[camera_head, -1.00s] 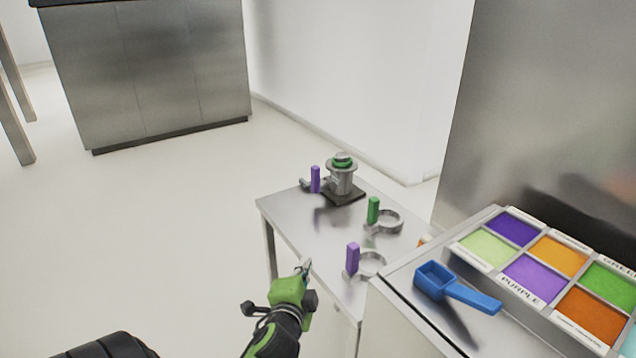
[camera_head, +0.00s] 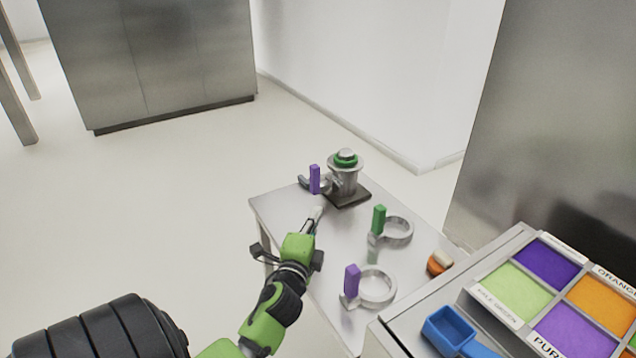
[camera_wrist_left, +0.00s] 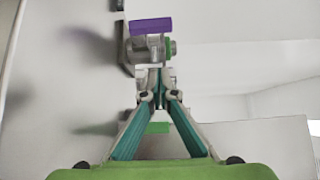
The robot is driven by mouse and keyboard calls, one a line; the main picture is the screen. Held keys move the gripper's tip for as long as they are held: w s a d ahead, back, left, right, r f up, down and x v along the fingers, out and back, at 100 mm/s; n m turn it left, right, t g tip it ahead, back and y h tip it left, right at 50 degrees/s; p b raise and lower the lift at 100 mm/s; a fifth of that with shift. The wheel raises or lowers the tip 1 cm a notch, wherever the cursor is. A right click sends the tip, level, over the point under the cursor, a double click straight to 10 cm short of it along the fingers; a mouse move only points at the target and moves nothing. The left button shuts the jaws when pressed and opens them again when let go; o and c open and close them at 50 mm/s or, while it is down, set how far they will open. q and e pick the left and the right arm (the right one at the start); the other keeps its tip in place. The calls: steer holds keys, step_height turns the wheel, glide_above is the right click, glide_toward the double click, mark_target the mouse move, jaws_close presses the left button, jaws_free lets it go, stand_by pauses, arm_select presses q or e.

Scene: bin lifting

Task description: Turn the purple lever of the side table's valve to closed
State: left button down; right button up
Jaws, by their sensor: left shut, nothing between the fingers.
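The valve (camera_head: 344,178) stands on a dark base on the side table (camera_head: 275,207), near its far end. It has a grey metal body and a green ring on top. Its purple lever (camera_head: 314,179) stands upright on the valve's left side. In the left wrist view the purple lever (camera_wrist_left: 150,26) lies beyond the fingertips, at the top. My left gripper (camera_head: 316,214) is shut and empty, just in front of the lever and apart from it. The fingertips also meet in the left wrist view (camera_wrist_left: 153,75). My right gripper is not in view.
Two ring holders stand on the table, one with a green block (camera_head: 379,219) and one with a purple block (camera_head: 352,280). A small orange and white object (camera_head: 438,263) lies at the right. A blue scoop (camera_head: 447,328) and a tray of coloured compartments (camera_head: 472,290) are at the lower right.

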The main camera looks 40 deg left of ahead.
arm_select(q)
steer(key=p, duration=0.2)
glide_toward(317, 185)
steer(key=w+d+r, duration=0.1)
steer(key=w+r, duration=0.2)
steer(key=w, duration=0.2)
steer(key=a, duration=0.1)
steer(key=w+a, duration=0.1)
steer(key=a, duration=0.1)
steer(key=shift+a+f, duration=0.15)
steer(key=shift+a, duration=0.05)
steer(key=shift+w, duration=0.1)
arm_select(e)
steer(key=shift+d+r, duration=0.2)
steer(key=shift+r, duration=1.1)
